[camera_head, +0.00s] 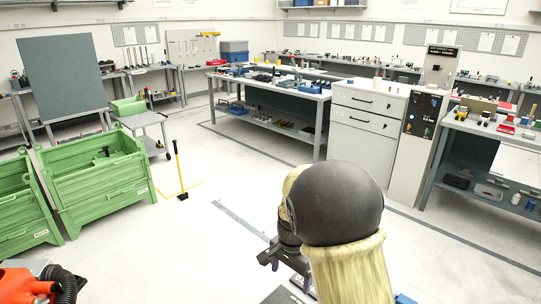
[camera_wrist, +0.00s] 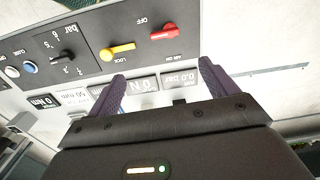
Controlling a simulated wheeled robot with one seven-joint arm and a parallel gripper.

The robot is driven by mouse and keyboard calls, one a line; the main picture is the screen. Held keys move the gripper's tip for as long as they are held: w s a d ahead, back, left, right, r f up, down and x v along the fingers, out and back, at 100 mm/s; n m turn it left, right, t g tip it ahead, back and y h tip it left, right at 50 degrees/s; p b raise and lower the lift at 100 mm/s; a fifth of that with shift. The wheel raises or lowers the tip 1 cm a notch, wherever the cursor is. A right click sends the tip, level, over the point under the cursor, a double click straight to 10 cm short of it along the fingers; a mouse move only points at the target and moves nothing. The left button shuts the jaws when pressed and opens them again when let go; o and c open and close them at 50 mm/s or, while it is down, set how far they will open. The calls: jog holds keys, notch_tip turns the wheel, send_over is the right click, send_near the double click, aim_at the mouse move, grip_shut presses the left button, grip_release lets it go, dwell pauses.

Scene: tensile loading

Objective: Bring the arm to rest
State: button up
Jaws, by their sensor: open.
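My gripper (camera_wrist: 162,71) is open in the wrist view, with its two purple fingers apart and nothing between them. Beyond the fingers is a dark control panel (camera_wrist: 88,60), seen upside down. It carries a yellow lever (camera_wrist: 117,51) marked LOCK, a red lever (camera_wrist: 164,33) marked OFF and a black knob (camera_wrist: 64,58). The fingers overlap the panel's lower part in the picture; I cannot tell how far apart they are. In the head view my arm fills the lower middle and hides most of the gripper.
The wrist view shows small displays (camera_wrist: 180,80) reading zero and a blue button (camera_wrist: 29,68). In the head view, green crates (camera_head: 100,185) stand at left, with a yellow-handled tool (camera_head: 178,170) beside them. A workbench (camera_head: 270,90) and white cabinet (camera_head: 368,112) stand behind.

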jog(key=s+d+r+n+p, duration=0.1)
jog(key=s+d+r+n, duration=0.1)
jog(key=s, duration=0.3)
jog(key=s+d+r+n+t+p, duration=0.1)
jog(key=s+d+r+n, duration=0.1)
jog(key=s+d+n, duration=0.1)
jog(key=s+d+r+n+t+p, duration=0.1)
jog(key=s+d+r+n, duration=0.2)
jog(key=s, duration=0.4)
jog(key=shift+s+d, duration=0.2)
jog(key=shift+d, duration=0.45)
jog(key=shift+r, duration=0.1)
jog(key=shift+c, duration=0.3)
